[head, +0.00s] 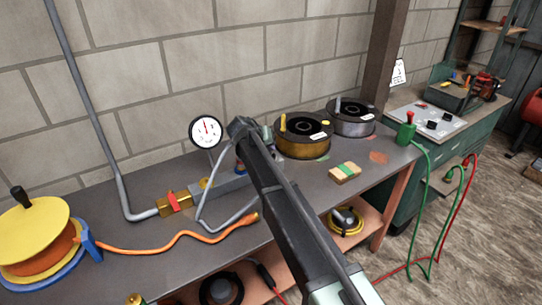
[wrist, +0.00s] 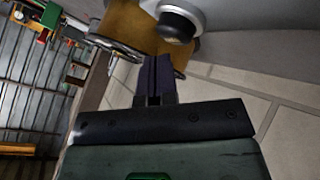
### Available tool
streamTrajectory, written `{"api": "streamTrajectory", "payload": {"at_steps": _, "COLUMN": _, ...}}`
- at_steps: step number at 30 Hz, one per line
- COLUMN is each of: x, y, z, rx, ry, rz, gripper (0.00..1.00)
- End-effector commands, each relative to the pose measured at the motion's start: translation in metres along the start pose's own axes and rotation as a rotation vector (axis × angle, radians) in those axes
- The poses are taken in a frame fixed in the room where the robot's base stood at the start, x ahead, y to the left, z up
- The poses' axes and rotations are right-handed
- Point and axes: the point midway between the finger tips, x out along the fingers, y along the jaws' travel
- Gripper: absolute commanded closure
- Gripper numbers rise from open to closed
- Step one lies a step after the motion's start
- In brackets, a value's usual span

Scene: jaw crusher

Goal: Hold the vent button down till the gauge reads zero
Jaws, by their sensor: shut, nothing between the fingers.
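The gauge (head: 206,131) is a round white dial with a black rim, standing above the bench in the head view. Its red needle points roughly up; the numbers are too small to read. In the wrist view, a black domed button (wrist: 177,27) in a silver collar, apparently the vent button, sits by an ochre block (wrist: 135,27). My gripper (wrist: 158,62) is shut and empty, its fingertips just below and left of the button in the picture. I cannot tell whether they touch it. In the head view my arm hides the fingertips and the button.
A grey pipe (head: 90,110) runs down to a brass valve with a red handle (head: 174,202). An orange hose (head: 180,237) crosses the front.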

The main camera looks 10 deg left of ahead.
Motion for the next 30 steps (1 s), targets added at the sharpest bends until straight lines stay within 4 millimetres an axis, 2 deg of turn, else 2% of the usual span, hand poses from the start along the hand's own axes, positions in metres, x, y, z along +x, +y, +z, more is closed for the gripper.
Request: {"api": "streamTrajectory", "payload": {"at_steps": 30, "x": 0.0078, "y": -0.0057, "z": 0.0057, "rx": 0.0, "ry": 0.0, "rz": 0.0, "gripper": 1.0}}
